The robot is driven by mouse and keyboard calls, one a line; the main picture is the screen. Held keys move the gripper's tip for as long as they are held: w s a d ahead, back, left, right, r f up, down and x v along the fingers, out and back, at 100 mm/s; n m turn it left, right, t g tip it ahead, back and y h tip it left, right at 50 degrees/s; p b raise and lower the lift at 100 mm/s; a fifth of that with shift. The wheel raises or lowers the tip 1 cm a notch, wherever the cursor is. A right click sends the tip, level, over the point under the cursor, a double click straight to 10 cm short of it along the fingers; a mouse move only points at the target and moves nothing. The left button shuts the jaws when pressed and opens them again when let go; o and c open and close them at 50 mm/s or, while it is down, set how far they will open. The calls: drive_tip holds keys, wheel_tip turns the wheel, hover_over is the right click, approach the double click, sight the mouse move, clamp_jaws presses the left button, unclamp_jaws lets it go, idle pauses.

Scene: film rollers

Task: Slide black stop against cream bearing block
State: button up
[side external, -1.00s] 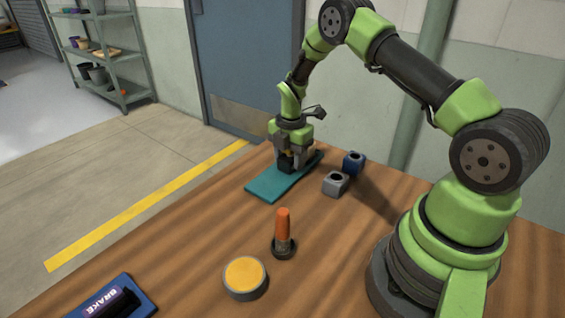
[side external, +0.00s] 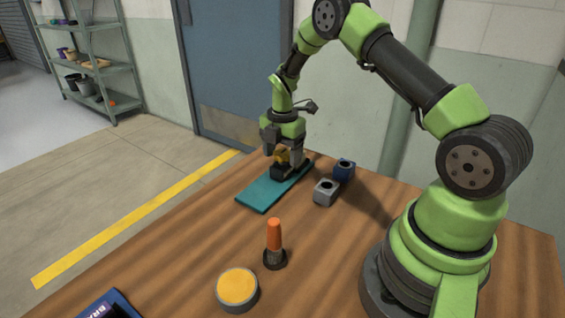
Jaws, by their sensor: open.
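My gripper (side external: 283,154) is over the far half of the teal plate (side external: 259,198), pointing down with its jaws apart. The black stop (side external: 282,172) lies on the plate just below the jaws. A small amber-yellow part (side external: 281,156) shows between the fingers, above the stop; I cannot tell what it belongs to. A pale patch behind the right finger may be the cream bearing block, but the gripper mostly hides it. I cannot tell whether stop and block touch.
A grey block (side external: 326,192) and a blue block (side external: 344,170), each with a hole, stand right of the plate. An orange-handled tool (side external: 275,240) stands upright in front. A yellow-topped round button (side external: 238,287) and a blue BRAKE tray (side external: 108,303) are nearer.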

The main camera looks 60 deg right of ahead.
wheel_tip(320, 180, up, 6)
drive_tip(key=shift+r, duration=0.25)
drive_tip(key=s+a+r+m+t, duration=0.25)
drive_tip(key=a+r+m, duration=0.2)
drive_tip(key=r, duration=0.35)
drive_tip(key=s+a+r+m+t, duration=0.1)
drive_tip(key=s+a+r+m, duration=0.3)
drive_tip(key=r, duration=0.3)
drive_tip(key=s+a+r+m+t+y, duration=0.1)
drive_tip(key=s+a+r+m+t, duration=0.1)
drive_tip(key=s+a+m, duration=0.2)
drive_tip(key=s+a+r+m+t+y, duration=0.1)
drive_tip(key=s+a+m, duration=0.3)
drive_tip(key=s+m, duration=0.5)
drive_tip(key=shift+s+r+t, duration=0.35)
drive_tip(key=shift+s+r, duration=0.25)
drive_tip(key=shift+s, duration=0.25)
